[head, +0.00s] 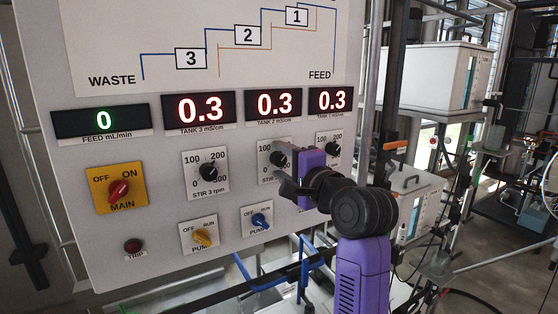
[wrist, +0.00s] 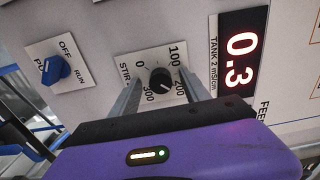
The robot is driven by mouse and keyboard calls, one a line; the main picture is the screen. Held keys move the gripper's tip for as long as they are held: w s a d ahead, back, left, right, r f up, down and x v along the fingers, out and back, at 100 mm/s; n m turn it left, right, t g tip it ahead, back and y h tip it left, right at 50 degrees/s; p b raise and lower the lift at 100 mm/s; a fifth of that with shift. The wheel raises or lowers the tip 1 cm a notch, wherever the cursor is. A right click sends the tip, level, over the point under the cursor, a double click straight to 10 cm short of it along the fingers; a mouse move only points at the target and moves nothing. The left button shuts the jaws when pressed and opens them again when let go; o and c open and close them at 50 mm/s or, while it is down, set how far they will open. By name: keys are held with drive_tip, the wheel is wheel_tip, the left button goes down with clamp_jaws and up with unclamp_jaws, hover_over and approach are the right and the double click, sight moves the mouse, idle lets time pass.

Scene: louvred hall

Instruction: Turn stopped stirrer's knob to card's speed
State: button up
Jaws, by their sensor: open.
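The stirrer knob under the Tank 2 display is black and round on a white plate marked 0, 100, 200 and 300; it shows in the head view (head: 278,158) and in the wrist view (wrist: 160,79). My gripper (head: 286,182) is open in front of the panel, just below this knob in the head view. In the wrist view my gripper's fingers (wrist: 160,92) lie on either side of the knob, with gaps. I cannot tell their depth from it. The STIR 3 knob (head: 206,173) and the rightmost stirrer knob (head: 334,149) are free. No speed card shows.
The panel (head: 170,120) also carries a red main switch (head: 119,190), a yellow pump knob (head: 205,237) and a blue pump knob (head: 261,220), also in the wrist view (wrist: 55,69). Tank displays read 0.3; the feed display (head: 102,121) reads 0. Pipes and frames stand to the right.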

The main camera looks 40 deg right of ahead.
drive_tip(key=v, duration=0.7)
idle(0.3)
